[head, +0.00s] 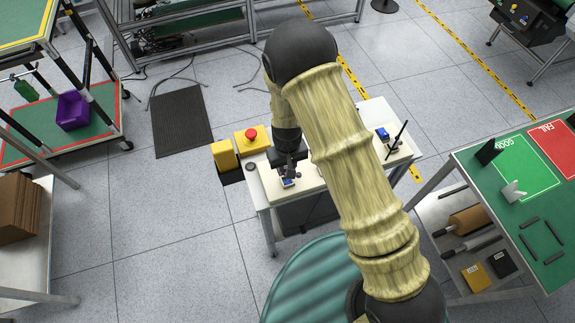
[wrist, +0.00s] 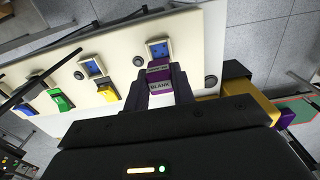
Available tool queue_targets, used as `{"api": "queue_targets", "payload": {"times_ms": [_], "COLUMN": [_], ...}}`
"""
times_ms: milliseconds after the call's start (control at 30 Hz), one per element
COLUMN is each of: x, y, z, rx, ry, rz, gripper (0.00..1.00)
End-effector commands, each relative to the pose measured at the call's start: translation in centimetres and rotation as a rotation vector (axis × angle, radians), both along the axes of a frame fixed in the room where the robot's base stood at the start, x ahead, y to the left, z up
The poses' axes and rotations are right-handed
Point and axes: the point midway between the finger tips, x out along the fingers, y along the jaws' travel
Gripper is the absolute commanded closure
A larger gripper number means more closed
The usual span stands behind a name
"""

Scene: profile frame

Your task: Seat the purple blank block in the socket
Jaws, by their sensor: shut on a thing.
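The purple blank block (wrist: 159,74), with a white label reading BLANK, is between the fingers of my gripper (wrist: 163,82) in the wrist view. My gripper is shut on it. A square socket with a blue inside (wrist: 158,49) lies just beyond the block on the cream panel (wrist: 200,30). The block overlaps the socket's near edge in this view; whether they touch I cannot tell. In the head view my gripper (head: 289,171) is over the left end of the white table, close to a blue-faced socket (head: 288,183). The block is not clear there.
Another blue socket (wrist: 92,68) sits further left on the panel, with a yellow block (wrist: 107,93) and a green block (wrist: 60,100) near it. Round dark knobs stand between sockets. A yellow box with a red button (head: 251,136) stands behind the table's left end.

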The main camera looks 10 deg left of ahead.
Motion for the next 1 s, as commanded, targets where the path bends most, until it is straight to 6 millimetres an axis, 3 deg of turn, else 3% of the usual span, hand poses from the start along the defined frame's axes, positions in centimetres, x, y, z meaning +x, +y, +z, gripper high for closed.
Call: {"api": "queue_targets", "payload": {"times_ms": [433,1000], "x": [0.0,0.2], "y": [0.1,-0.3], "z": [-3.7,-4.1], "rx": [0.000,0.001], "ry": [0.000,-0.001], "rz": [0.002,-0.007], "gripper": [1.00,1.00]}}
